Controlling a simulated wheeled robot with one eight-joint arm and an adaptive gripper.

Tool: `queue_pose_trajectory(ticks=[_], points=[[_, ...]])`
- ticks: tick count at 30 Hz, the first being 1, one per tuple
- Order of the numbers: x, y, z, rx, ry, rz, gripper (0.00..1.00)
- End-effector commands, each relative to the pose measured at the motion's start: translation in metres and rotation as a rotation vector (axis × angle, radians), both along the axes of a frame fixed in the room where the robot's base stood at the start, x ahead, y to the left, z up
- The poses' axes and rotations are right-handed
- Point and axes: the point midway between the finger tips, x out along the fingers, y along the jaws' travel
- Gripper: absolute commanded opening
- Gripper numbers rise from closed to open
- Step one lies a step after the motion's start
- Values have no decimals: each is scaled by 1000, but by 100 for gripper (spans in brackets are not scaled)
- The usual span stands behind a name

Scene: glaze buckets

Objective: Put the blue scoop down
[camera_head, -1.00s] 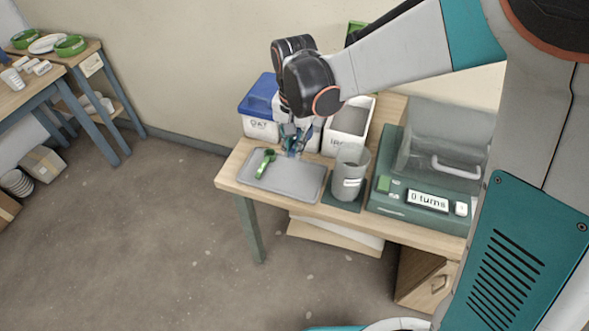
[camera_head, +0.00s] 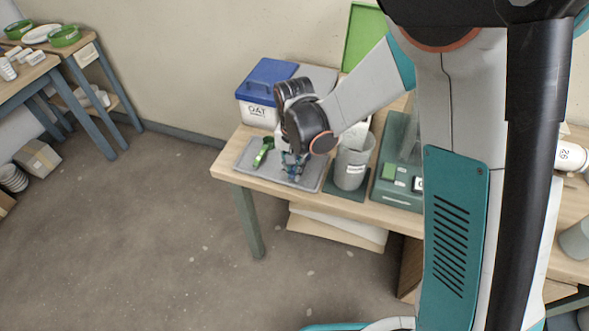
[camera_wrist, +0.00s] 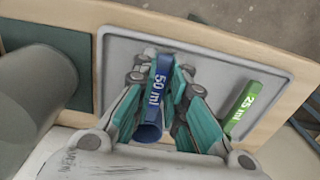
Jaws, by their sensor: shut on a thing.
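The blue scoop (camera_wrist: 157,88), marked 50 ml, is between the fingers of my gripper (camera_wrist: 168,108) in the wrist view. My gripper is shut on it, over the grey tray (camera_wrist: 225,71). In the head view my gripper (camera_head: 293,168) is low over the right part of the tray (camera_head: 246,172); the scoop is mostly hidden there by the fingers. I cannot tell whether the scoop touches the tray. A green scoop (camera_head: 263,151), marked 25 ml, lies on the tray to the left; it also shows in the wrist view (camera_wrist: 241,110).
A grey cup (camera_head: 352,165) stands on a dark pad just right of the tray. A blue-lidded white bucket (camera_head: 262,95) stands behind the tray. A green machine (camera_head: 398,187) is farther right. The tray between the green scoop and my gripper is clear.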

Motion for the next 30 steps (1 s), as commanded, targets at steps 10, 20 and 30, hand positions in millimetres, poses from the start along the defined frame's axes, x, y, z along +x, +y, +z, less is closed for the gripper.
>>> queue_pose_trajectory(ticks=[10, 20, 30], points=[[0, 0, -3, 0, 0, 0, 0], [0, 0, -2, 0, 0, 0, 33], [-1, 0, 27, 0, 0, 0, 33]])
